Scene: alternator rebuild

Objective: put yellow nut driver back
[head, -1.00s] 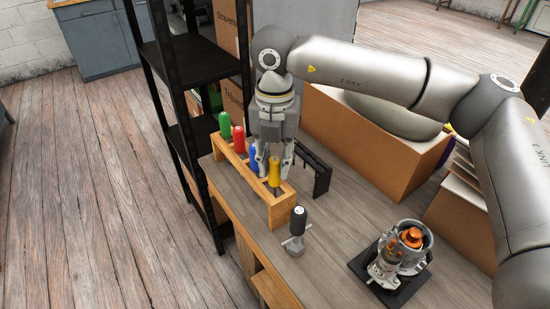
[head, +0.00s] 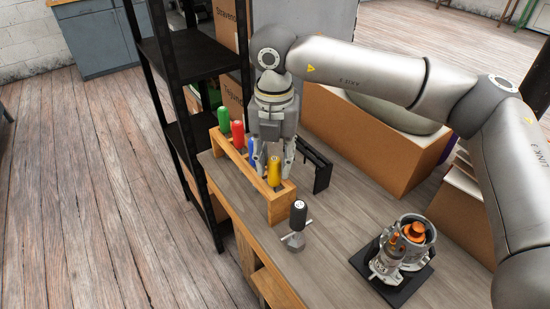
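The yellow nut driver (head: 274,172) stands upright at the near end of the wooden rack (head: 281,210). Its lower shaft is hidden by the rack. My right gripper (head: 273,166) points down over the rack, with its fingers around or just behind the yellow handle. I cannot tell whether the fingers touch it. The green driver (head: 224,119), the red driver (head: 238,134) and the blue driver (head: 253,150) stand in the rack further back; the blue one is partly hidden by my gripper. My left gripper is not in view.
A black-handled tool (head: 297,217) stands on the workbench (head: 325,235) in front of the rack. A black slotted holder (head: 318,167) is behind it. The alternator (head: 402,250) sits on a black plate at right. Cardboard boxes (head: 385,150) and a black shelf (head: 188,60) border the bench.

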